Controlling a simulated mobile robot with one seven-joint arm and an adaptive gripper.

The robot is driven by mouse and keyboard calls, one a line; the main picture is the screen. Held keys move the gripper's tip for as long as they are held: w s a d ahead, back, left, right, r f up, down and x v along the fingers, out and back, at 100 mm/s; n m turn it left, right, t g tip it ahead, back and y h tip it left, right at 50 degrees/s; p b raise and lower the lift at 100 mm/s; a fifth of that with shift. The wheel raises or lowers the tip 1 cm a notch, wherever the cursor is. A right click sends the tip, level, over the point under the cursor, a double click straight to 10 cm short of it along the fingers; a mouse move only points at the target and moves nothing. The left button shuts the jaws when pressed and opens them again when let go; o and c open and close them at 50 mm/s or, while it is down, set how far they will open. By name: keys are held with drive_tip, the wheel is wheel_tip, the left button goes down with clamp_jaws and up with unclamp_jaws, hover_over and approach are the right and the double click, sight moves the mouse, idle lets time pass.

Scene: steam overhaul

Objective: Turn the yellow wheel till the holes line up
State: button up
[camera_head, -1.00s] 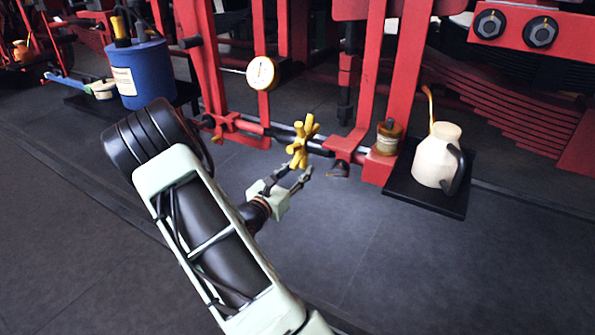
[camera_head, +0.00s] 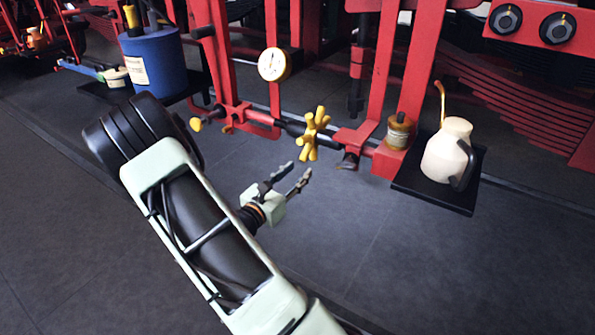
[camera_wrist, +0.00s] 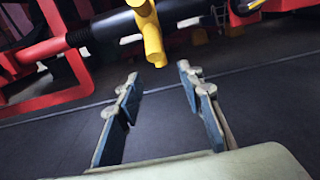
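The yellow wheel (camera_head: 313,134) has several knobbed spokes and sits on a dark shaft along the red frame. In the wrist view one yellow spoke (camera_wrist: 153,40) hangs down ahead, just beyond and above the fingertips. My gripper (camera_head: 297,174) is open and empty, below and a little left of the wheel, not touching it. Its two fingers (camera_wrist: 158,82) stand wide apart in the wrist view. I cannot make out the holes in either view.
A round gauge (camera_head: 273,64) is above left of the wheel. A brass-coloured pot (camera_head: 399,131) and a cream jug (camera_head: 447,155) on a black tray (camera_head: 420,196) stand to the right. A blue canister (camera_head: 156,65) is at the upper left. The floor in front is clear.

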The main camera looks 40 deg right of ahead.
drive_tip(key=p, duration=0.8)
approach(303, 141)
drive_tip(key=x, duration=0.5)
drive_tip(key=shift+w+f, duration=0.3)
drive_tip(key=shift+w, duration=0.2)
drive_tip(key=shift+f+b+x, duration=0.2)
drive_tip(key=shift+b+x, duration=0.1)
drive_tip(key=shift+x, duration=2.7)
drive_tip(key=shift+r, duration=0.1)
clamp_jaws()
